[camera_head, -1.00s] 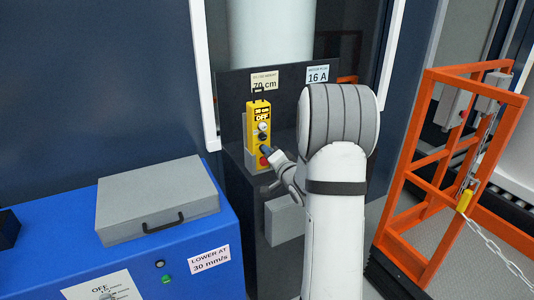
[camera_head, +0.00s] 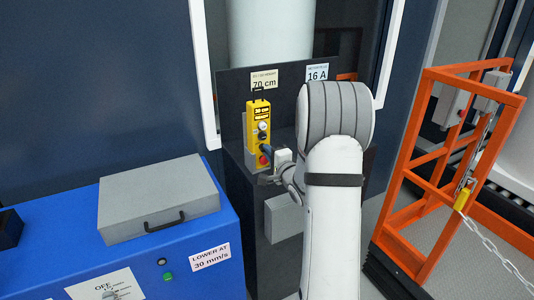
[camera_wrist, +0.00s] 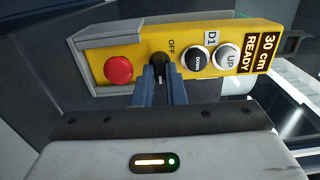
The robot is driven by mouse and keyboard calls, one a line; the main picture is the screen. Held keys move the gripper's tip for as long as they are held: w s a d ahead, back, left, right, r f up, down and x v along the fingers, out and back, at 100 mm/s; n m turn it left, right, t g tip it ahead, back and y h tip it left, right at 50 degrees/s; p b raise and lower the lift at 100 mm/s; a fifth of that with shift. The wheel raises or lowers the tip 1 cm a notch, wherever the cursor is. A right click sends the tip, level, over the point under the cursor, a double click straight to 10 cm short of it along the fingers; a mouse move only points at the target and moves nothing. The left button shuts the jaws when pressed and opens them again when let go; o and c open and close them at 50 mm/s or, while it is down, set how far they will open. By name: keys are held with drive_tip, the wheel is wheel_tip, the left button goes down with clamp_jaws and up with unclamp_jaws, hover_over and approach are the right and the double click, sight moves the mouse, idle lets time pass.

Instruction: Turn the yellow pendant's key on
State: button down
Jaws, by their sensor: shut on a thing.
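The yellow pendant (camera_head: 258,122) stands upright in a grey holder on the dark panel. In the wrist view the pendant (camera_wrist: 135,60) lies sideways, with a red button (camera_wrist: 118,69), a black key switch (camera_wrist: 160,62) by the word OFF, a black DOWN button (camera_wrist: 197,60) and a white UP button (camera_wrist: 227,56). Its display (camera_wrist: 259,53) reads "30 cm READY". My gripper (camera_wrist: 160,73) is shut on the key, its blue fingers on either side. In the head view my gripper (camera_head: 267,152) is at the pendant's lower part, and my arm hides some of the panel.
A blue cabinet (camera_head: 150,270) with a grey case (camera_head: 157,197) on top stands at the left. An orange gate (camera_head: 425,170) with a padlock and chain stands at the right.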

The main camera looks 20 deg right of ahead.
idle(0.3)
drive_tip(key=c, duration=1.5)
unclamp_jaws()
drive_tip(key=s, duration=0.7)
drive_tip(key=shift+s+d+b, duration=0.2)
drive_tip(key=shift+s+b, duration=0.1)
drive_tip(key=shift+s, duration=0.1)
